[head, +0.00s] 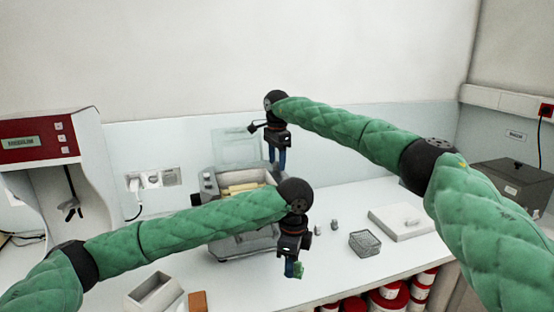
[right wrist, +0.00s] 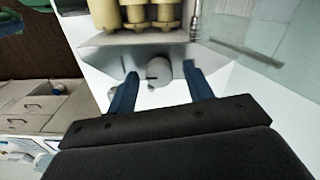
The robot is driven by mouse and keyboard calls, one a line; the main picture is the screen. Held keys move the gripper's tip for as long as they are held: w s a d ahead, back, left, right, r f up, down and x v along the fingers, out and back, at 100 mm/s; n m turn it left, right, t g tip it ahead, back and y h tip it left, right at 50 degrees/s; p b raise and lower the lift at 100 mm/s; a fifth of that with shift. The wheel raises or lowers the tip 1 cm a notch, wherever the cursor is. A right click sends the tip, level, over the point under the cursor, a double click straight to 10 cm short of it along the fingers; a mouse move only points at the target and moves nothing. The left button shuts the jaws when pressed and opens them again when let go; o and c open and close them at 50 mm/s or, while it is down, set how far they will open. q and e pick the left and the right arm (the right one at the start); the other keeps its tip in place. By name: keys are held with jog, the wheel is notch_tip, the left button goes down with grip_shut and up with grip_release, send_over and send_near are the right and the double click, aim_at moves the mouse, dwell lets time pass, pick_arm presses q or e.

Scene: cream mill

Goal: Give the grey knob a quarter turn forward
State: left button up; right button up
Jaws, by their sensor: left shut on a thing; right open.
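The grey knob (right wrist: 159,70) is on the side of the mill in the right wrist view, round and pale with a dark mark near its lower left edge. My right gripper (right wrist: 158,80) is open, with one blue finger on each side of the knob. In the head view the right gripper (head: 278,160) is at the far end of the grey mill (head: 240,246), where the knob is hidden. The mill's cream rollers (right wrist: 150,12) show above the knob. My left gripper (head: 292,264) is shut on a small green thing (head: 298,270) in front of the mill.
A wire basket (head: 365,243), a pale flat box (head: 402,222) and small grey pieces (head: 334,225) are right of the mill. A white tray (head: 154,291) and brown block (head: 197,301) are at the front left. A red-and-white machine (head: 40,143) stands left.

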jog(key=shift+c, duration=0.2)
jog(key=c, duration=0.9)
